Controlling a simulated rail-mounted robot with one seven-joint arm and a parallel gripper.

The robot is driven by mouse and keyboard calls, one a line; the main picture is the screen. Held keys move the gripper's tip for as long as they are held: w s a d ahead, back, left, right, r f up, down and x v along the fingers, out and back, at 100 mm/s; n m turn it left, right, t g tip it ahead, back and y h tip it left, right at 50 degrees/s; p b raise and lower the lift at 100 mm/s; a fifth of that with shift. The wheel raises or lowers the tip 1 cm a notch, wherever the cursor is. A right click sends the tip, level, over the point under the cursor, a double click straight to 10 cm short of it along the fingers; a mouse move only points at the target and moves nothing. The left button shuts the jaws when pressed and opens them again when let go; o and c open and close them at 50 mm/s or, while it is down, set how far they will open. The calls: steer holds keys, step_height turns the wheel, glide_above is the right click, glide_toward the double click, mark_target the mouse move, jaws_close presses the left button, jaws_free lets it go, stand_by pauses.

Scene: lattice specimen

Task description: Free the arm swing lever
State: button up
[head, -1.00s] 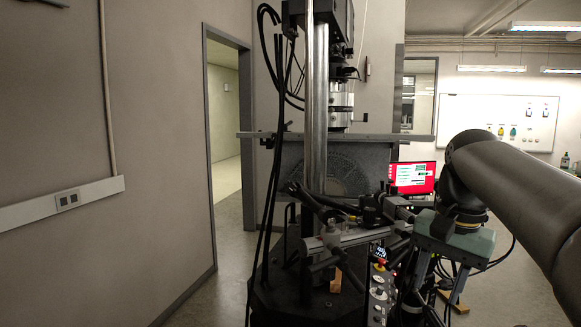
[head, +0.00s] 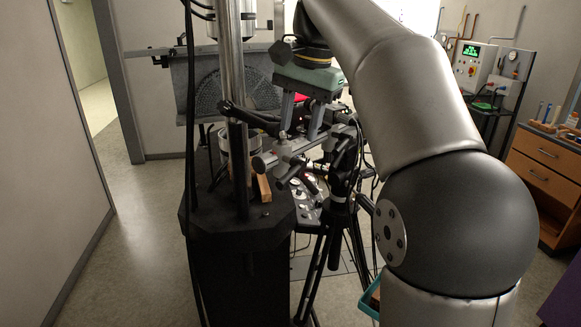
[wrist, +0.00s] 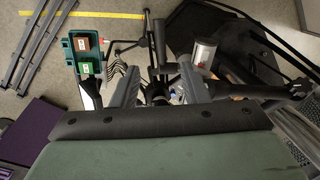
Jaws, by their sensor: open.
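My gripper (head: 300,128) is open, with a green body and two grey fingers pointing down. In the head view it hangs over or in front of a grey horizontal bar (head: 268,163) with a silver clamp (head: 285,150). A black jointed arm (head: 250,117) runs from the column towards the fingers. In the wrist view the fingers (wrist: 158,72) stand apart, with a black upright handle-like part (wrist: 159,40) between and beyond them. I cannot tell for certain which part is the swing lever, or whether a finger touches anything.
The testing machine's steel column (head: 231,90) and black base (head: 235,225) stand left of the gripper. A black tripod (head: 340,220) is close below. In the wrist view, a teal case (wrist: 86,48) lies on the floor. Open floor is at left.

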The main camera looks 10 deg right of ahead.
mark_target(290, 172)
steer(key=f, duration=0.3)
steer(key=a+f, duration=0.1)
steer(key=f, duration=0.2)
steer(key=w+f, duration=0.1)
steer(key=f, duration=0.2)
steer(key=shift+w+a+f, duration=0.1)
steer(key=shift+a+f, duration=0.1)
steer(key=shift+f, duration=0.2)
jaws_close()
